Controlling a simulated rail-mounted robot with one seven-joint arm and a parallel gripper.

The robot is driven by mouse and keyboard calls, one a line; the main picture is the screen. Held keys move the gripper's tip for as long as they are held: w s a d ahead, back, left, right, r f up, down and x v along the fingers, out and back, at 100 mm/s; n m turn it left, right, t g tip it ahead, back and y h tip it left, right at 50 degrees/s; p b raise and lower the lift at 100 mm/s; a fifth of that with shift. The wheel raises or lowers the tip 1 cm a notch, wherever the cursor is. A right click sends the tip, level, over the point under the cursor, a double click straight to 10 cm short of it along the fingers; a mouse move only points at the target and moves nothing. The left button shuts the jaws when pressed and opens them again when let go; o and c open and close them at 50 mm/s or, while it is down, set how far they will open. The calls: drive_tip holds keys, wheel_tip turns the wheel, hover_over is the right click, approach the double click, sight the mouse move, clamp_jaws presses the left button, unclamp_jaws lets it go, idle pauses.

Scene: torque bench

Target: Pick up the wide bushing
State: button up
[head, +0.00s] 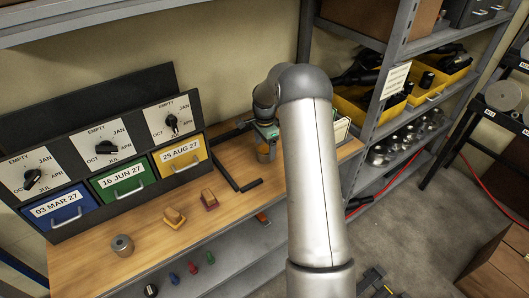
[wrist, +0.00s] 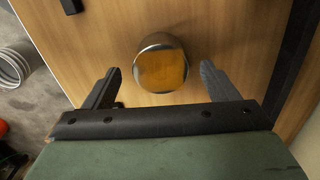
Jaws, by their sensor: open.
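A short round metal piece (wrist: 160,62), with a grey rim and an orange-brown middle, stands on the wooden bench top in the wrist view. It seems to be the wide bushing. My gripper (wrist: 160,72) is open, with one dark finger on each side of the piece's near part and a gap on both sides. In the head view my gripper's green body (head: 267,131) is over the back right of the bench, with the piece (head: 266,154) just below it. Another grey cylinder with a small hole (head: 122,245) stands at the front left of the bench.
A black angled bar (head: 240,185) lies left of my gripper. Labelled drawers (head: 122,178) line the back. A metal shelf with yellow bins (head: 360,106) stands at the right.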

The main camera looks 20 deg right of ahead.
drive_tip(key=shift+f, duration=1.4)
clamp_jaws()
drive_tip(key=shift+w+r, duration=0.1)
drive_tip(key=shift+r, duration=0.1)
